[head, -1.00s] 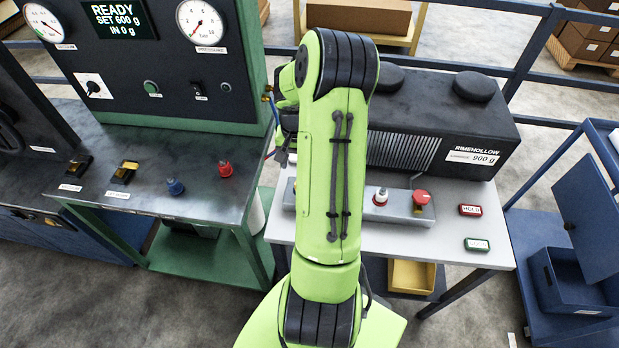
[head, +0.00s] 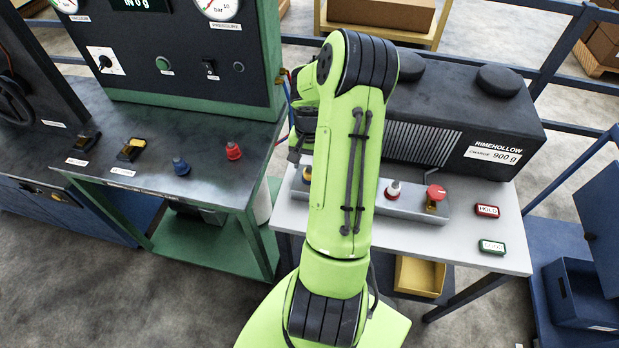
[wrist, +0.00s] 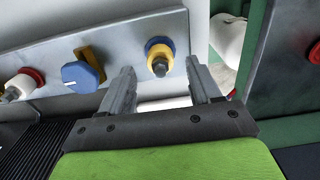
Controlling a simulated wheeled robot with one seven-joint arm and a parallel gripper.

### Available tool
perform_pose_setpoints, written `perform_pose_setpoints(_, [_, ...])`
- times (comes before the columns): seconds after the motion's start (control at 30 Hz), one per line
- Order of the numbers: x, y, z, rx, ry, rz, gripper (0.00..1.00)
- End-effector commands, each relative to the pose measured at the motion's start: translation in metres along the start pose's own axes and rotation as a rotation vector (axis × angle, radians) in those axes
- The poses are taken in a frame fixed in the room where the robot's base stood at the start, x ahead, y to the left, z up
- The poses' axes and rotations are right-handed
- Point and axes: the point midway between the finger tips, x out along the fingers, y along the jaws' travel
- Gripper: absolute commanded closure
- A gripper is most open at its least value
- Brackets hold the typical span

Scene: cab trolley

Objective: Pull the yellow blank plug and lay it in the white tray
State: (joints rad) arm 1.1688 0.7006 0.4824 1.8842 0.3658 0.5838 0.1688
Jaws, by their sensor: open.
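The yellow blank plug (wrist: 159,62) has a dark tip and sits in a blue ring on a grey metal block (wrist: 110,40) in the wrist view. In the head view a small yellow part of it (head: 307,174) shows just left of my arm. My gripper (wrist: 161,76) is open, with one finger on each side of the plug in the picture. The fingers look empty; I cannot tell how far they are from the plug. In the head view the fingers are hidden behind my arm. I cannot make out a white tray in either view.
On the same block are a blue knob (wrist: 83,75), a red-ringed fitting (head: 393,190) and a red knob (head: 436,193). A black Rimehollow unit (head: 470,120) stands behind. A yellow bin (head: 419,277) is under the table. A green-framed bench (head: 190,150) stands left.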

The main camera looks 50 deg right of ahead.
Motion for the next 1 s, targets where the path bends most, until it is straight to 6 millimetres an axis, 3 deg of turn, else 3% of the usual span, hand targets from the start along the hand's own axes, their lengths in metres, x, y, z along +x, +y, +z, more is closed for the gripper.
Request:
perform_pose_setpoints(0.03, [0.014,0.0,0.0,-0.001,0.0,0.002,0.37])
perform_pose_setpoints(0.1, [0.024,0.0,0.0,-0.002,-0.001,0.001,0.37])
perform_pose_setpoints(0.23, [0.033,0.0,0.0,-0.001,0.0,0.001,0.37])
perform_pose_setpoints(1.0, [0.032,0.0,0.0,-0.001,0.0,0.0,0.37])
